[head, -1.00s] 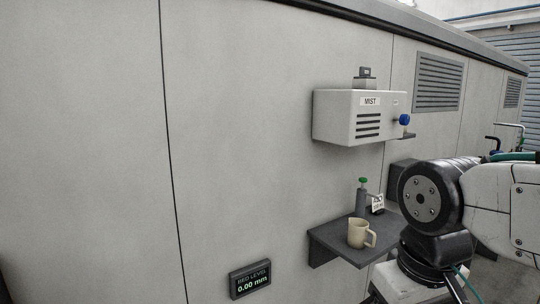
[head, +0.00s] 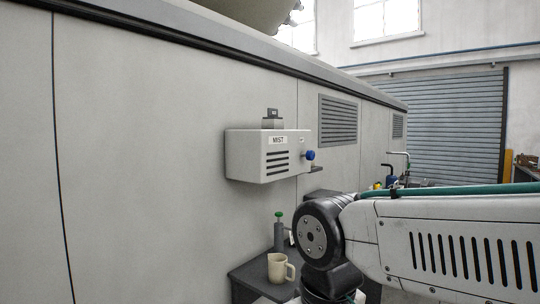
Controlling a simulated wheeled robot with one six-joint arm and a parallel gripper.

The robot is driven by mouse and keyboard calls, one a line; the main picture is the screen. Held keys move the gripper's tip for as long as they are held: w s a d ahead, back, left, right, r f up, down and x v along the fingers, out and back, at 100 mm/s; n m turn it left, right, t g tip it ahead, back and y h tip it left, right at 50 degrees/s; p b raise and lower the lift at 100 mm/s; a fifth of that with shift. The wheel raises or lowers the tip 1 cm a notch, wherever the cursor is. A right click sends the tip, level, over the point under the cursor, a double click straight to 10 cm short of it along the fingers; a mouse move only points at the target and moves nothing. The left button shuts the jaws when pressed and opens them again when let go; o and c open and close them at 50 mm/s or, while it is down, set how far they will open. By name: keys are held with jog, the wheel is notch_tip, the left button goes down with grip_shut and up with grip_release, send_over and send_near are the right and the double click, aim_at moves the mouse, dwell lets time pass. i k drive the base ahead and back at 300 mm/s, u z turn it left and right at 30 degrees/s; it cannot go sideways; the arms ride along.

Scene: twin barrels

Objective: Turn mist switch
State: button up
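The mist switch box (head: 262,158) is a pale grey housing labelled MIST, fixed to the grey wall left of the picture's middle. It has dark slots on its front and a blue knob (head: 310,155) on its right side. A small dark grey block (head: 272,122) stands on top of the box. My arm enters from the right, and its black joint is below and right of the knob, apart from it in the picture. My gripper is not in view.
A dark shelf (head: 247,279) below the box holds a beige mug (head: 277,268) and a grey bottle with a green top (head: 279,234). A louvred vent (head: 339,121) is on the wall farther right. A roller shutter (head: 455,125) closes the far end.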

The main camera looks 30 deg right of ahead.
aim_at(309, 154)
jog(key=z, duration=0.45)
jog(key=k, duration=0.6)
jog(key=z, duration=1.2)
jog(key=i, duration=1)
jog(key=u, duration=0.6)
jog(key=i, duration=0.45)
jog(key=u, duration=0.45)
